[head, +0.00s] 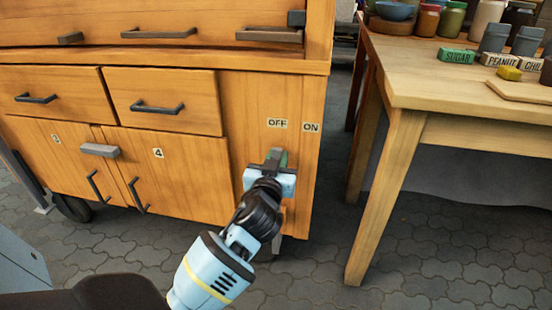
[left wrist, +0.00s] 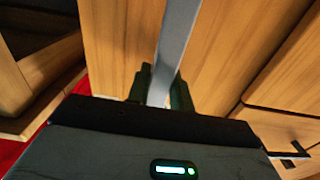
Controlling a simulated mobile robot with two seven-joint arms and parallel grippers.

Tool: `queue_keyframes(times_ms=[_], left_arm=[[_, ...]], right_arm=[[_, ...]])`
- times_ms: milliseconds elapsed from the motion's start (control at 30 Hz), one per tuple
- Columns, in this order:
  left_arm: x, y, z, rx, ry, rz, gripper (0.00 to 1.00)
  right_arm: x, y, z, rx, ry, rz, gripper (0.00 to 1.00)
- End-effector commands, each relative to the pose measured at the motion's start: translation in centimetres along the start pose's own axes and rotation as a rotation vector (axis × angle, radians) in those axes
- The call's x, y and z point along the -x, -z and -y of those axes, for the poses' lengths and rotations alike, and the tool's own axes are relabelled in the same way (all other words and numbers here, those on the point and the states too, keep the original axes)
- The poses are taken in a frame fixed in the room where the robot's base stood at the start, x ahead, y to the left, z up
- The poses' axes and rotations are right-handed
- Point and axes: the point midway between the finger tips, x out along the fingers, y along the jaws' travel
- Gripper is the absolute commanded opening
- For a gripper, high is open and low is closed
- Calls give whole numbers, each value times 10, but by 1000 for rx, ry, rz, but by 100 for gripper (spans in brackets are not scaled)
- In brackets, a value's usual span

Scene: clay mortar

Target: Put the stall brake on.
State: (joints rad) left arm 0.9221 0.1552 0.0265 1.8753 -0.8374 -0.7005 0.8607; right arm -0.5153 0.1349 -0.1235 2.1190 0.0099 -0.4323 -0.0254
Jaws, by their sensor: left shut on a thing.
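The stall is a wooden cart (head: 240,110) with drawers and doors. On its right front panel are an OFF label (head: 277,123) and an ON label (head: 311,127) to its right. The brake lever (head: 273,153), a grey bar, stands below the OFF label. My left gripper (head: 274,166) is shut on the lever and hides its lower part. In the left wrist view the grey lever (left wrist: 178,40) runs up from between the fingers of my left gripper (left wrist: 162,88). My right gripper is not in view.
A wooden table (head: 440,80) with jars and labelled blocks stands at the right, a gap of paving (head: 335,190) between it and the stall. Drawer and door handles (head: 157,107) stick out left of the lever. A stall wheel (head: 73,208) shows at lower left.

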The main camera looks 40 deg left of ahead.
Motion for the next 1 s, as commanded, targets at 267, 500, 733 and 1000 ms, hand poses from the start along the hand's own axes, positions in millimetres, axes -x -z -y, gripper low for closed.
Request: queue_keyframes(times_ms=[267,500,733,1000], left_arm=[[0,-8,-51,-212,-3,5,0],[1,-13,-72,-318,-3,3,0],[1,-13,-73,-320,-6,3,0],[1,-12,-72,-317,-4,2,44]], right_arm=[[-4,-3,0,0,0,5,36],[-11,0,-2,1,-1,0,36],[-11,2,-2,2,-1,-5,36],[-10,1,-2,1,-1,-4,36]])
